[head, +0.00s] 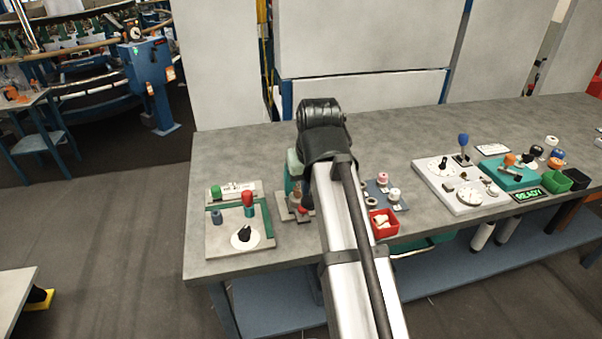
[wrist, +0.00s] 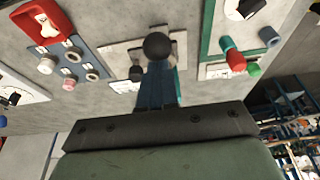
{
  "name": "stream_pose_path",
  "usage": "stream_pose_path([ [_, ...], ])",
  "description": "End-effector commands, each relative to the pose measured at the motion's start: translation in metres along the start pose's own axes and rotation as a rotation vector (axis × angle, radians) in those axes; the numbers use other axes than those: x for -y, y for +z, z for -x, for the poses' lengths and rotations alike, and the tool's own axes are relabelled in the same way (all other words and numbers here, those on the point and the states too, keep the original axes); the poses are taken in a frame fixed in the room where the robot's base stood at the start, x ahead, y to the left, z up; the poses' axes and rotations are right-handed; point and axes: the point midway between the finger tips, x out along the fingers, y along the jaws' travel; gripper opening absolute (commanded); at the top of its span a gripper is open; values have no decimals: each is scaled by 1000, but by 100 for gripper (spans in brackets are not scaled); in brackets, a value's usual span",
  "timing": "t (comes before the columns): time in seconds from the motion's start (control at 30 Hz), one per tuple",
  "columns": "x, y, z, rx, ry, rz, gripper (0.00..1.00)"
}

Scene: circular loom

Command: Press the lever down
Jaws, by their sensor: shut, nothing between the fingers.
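In the wrist view, a black ball knob (wrist: 158,44) stands over a small beige panel (wrist: 118,55), right at the tips of my gripper (wrist: 158,66). It looks like the lever's knob; its shaft is hidden behind the fingers. My gripper's blue fingers are together with nothing between them. I cannot tell whether they touch the ball or are just short of it. In the head view, my arm covers most of this panel (head: 285,208) and my fingers.
A left board (head: 222,240) carries a red-topped handle (head: 247,198) and a black dial (head: 243,234). Right of my arm are a ring board (head: 402,206), a red bin (head: 383,223) and a white panel (head: 425,170). The table's back strip is clear.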

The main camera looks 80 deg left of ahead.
Motion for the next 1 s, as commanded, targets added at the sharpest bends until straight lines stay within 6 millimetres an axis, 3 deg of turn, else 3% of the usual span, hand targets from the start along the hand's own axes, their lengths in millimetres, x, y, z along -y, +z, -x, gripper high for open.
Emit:
stream_pose_path([
  [0.57,0,2,-8,-1,0,0,0],
  [1.0,0,-9,25,-1,0,0,0],
])
